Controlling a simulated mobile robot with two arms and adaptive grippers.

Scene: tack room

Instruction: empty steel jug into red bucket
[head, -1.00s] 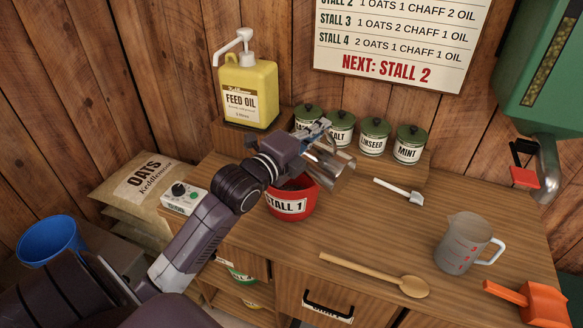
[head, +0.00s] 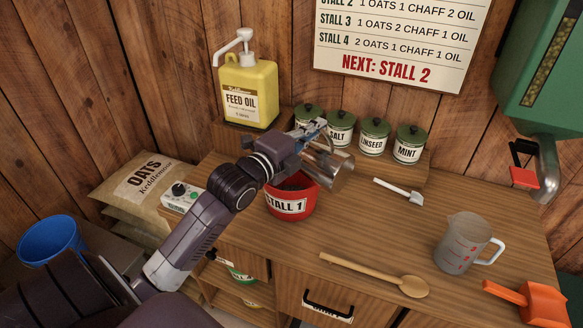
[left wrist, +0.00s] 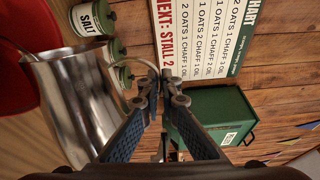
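My left gripper (head: 316,128) is shut on the handle of the steel jug (head: 330,167). It holds the jug tilted, above and beside the red bucket (head: 288,206), which is labelled STALL 1 and stands on the bench. In the left wrist view the fingertips (left wrist: 162,88) pinch the jug's handle, and the shiny jug body (left wrist: 78,95) fills the left side. The red bucket (left wrist: 14,75) shows at that view's left edge. Dark contents show inside the bucket in the head view. I cannot see whether anything is in the jug. My right gripper is not in view.
Green-lidded canisters (head: 373,138) stand behind the bucket, with a yellow feed oil jug (head: 250,92) at back left. A white scoop (head: 399,190), wooden spoon (head: 375,274), measuring jug (head: 466,243) and orange scoop (head: 528,302) lie or stand to the right. Bare bench lies between them.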

